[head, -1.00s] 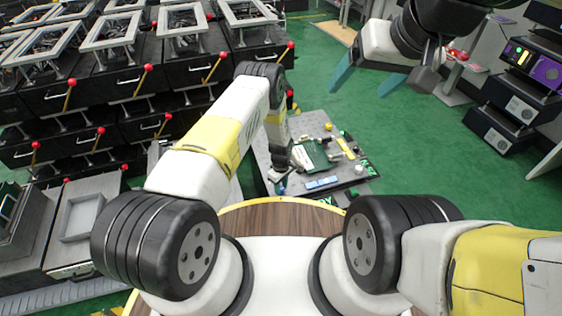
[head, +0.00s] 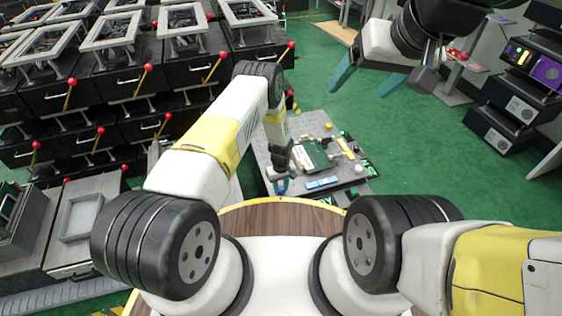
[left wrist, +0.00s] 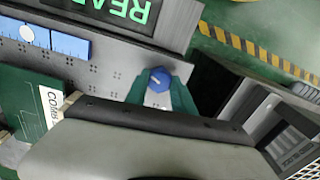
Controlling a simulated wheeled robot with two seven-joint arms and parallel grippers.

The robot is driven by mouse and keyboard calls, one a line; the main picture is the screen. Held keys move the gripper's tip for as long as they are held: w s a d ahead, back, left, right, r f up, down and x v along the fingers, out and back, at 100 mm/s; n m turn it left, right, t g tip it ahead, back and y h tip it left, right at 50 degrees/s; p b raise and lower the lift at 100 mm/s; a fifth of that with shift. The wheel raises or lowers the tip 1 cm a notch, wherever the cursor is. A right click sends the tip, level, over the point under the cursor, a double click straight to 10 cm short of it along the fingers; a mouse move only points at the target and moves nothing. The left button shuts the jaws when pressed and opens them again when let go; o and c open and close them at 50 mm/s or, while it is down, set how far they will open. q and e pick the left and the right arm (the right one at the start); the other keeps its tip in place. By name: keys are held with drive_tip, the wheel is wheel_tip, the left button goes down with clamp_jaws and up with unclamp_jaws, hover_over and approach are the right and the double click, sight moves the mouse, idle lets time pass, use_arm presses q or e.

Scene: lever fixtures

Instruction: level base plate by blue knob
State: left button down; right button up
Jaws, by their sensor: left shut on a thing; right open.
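The grey perforated base plate (head: 283,127) lies in front of my body in the head view; its holed surface also shows in the left wrist view (left wrist: 98,68). The blue knob (left wrist: 160,79) is near the plate's edge, with a pale line on top. My left gripper (head: 281,186) reaches down to this near left corner. In the left wrist view its teal fingers (left wrist: 160,92) are shut on the blue knob, one on each side. The knob is mostly hidden in the head view. My right gripper (head: 367,82) is open and empty, high above the floor.
A green board (head: 315,154) and a blue bar (head: 321,183) sit on the plate. In the left wrist view the bar bears a white round spot. A display with green letters (left wrist: 125,10) borders the plate. Drawer units (head: 110,75) fill the left.

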use_arm(q)
drive_tip(key=m, duration=0.3)
drive_tip(key=shift+m, duration=0.4)
drive_tip(key=m, duration=0.3)
drive_tip(key=shift+m, duration=0.3)
drive_tip(key=m, duration=0.3)
drive_tip(key=shift+a+m, duration=0.1)
drive_tip(key=shift+m, duration=2)
drive_tip(key=c, duration=1.1)
unclamp_jaws()
drive_tip(key=shift+o, duration=0.2)
